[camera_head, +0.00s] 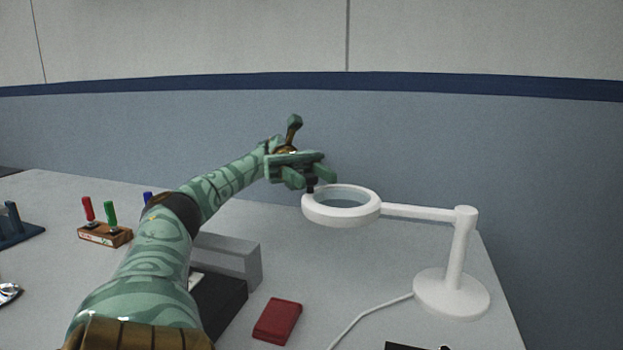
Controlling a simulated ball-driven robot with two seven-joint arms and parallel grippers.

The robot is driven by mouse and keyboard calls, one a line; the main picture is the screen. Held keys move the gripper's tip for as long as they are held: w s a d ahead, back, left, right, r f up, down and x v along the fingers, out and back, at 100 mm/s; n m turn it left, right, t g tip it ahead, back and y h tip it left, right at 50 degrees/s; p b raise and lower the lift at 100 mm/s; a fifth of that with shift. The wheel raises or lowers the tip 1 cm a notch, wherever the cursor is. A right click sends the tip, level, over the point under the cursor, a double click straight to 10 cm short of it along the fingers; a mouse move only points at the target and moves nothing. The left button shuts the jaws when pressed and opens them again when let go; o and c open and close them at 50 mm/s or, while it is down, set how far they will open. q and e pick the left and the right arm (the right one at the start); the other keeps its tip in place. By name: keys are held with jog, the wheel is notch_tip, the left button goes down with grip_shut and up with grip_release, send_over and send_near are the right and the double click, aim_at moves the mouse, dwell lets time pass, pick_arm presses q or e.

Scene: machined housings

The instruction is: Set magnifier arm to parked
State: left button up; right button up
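The white magnifier arm (418,212) runs left from the top of its upright post, which stands on a round white base (452,293) at the right of the table. Its ring-shaped head (341,212) hangs level above the table, out to the left of the post. My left gripper (308,184) is at the far left edge of the ring, by a small dark knob (311,184) there. The fingers are near the knob, but I cannot tell whether they close on it. My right gripper is not in view.
A red box (277,321) and a grey block (228,258) lie below my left arm. A wooden holder (104,235) with coloured handles stands at the left. A white cable (369,313) runs from the base. The table's right edge is close to the base.

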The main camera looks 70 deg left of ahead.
pick_arm(q)
jog(key=shift+d+r, duration=0.1)
jog(key=shift+r, duration=0.05)
jog(key=shift+r+p, duration=0.5)
jog(key=shift+r, duration=0.3)
jog(key=r, duration=0.1)
jog(key=r+p, duration=0.1)
jog(key=shift+s+d+r, duration=0.1)
jog(key=shift+s+r, duration=0.2)
jog(key=shift+s, duration=0.05)
jog(key=s+d+r+p, duration=0.7)
jog(key=d+r+p, duration=0.1)
jog(key=d, duration=0.3)
jog(key=shift+s+r+p, duration=0.25)
jog(key=shift+s+p, duration=0.1)
jog(key=shift+p, duration=0.25)
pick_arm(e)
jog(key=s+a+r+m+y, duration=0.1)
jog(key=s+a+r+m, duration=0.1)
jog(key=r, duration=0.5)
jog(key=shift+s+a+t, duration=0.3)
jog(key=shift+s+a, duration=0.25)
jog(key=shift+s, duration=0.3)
